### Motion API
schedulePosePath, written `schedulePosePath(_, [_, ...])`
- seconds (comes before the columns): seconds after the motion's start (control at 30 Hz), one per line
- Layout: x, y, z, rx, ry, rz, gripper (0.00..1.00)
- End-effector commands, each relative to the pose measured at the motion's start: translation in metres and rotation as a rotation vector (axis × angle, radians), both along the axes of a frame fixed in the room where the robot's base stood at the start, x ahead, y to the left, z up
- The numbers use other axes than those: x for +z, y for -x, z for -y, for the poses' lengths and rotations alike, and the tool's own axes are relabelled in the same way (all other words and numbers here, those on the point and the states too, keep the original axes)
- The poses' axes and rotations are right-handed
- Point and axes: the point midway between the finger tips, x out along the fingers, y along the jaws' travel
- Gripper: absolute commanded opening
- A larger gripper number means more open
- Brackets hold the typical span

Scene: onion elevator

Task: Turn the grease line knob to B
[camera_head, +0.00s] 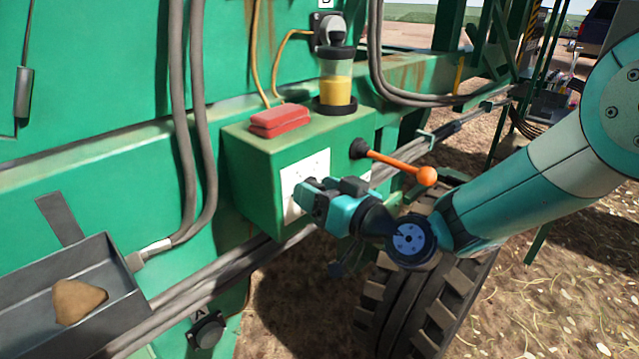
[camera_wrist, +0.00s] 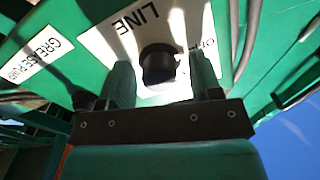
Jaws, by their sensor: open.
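The grease line knob (camera_wrist: 158,64) is a round black knob on a white plate (camera_wrist: 110,45) marked LINE, on the face of a green box (camera_head: 250,165). In the wrist view, my gripper (camera_wrist: 162,78) is open, with one finger on each side of the knob. Gaps show between the fingers and the knob, and I cannot tell how far the tips reach along it. In the head view, my gripper (camera_head: 308,197) is in front of the plate and hides the knob. The knob's pointer direction cannot be made out.
An orange-tipped lever (camera_head: 427,176) sticks out right of the plate. A red object (camera_head: 280,120) and a jar of yellow grease (camera_head: 337,88) sit on the box. Fittings marked B (camera_head: 328,32) and A (camera_head: 207,331) are above and below. A tyre (camera_head: 425,305) stands below.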

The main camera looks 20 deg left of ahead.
Motion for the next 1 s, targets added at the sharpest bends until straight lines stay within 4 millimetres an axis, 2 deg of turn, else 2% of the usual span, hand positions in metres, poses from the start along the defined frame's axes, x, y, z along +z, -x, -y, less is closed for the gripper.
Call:
schedulePosePath(0.2, [-0.0003,-0.0002,-0.0001,0.0,0.0,0.0,0.58])
schedulePosePath(0.27, [-0.0002,-0.0002,0.0,0.0,0.0,0.0,0.47])
schedulePosePath(0.43, [-0.0001,-0.0001,0.0002,0.0,0.0,0.0,0.09])
schedulePosePath(0.77, [-0.0003,-0.0002,0.0004,0.0,-0.013,-0.032,0.09])
schedulePosePath(1.0, [-0.0004,-0.0005,0.0005,0.0,-0.066,-0.156,0.09])
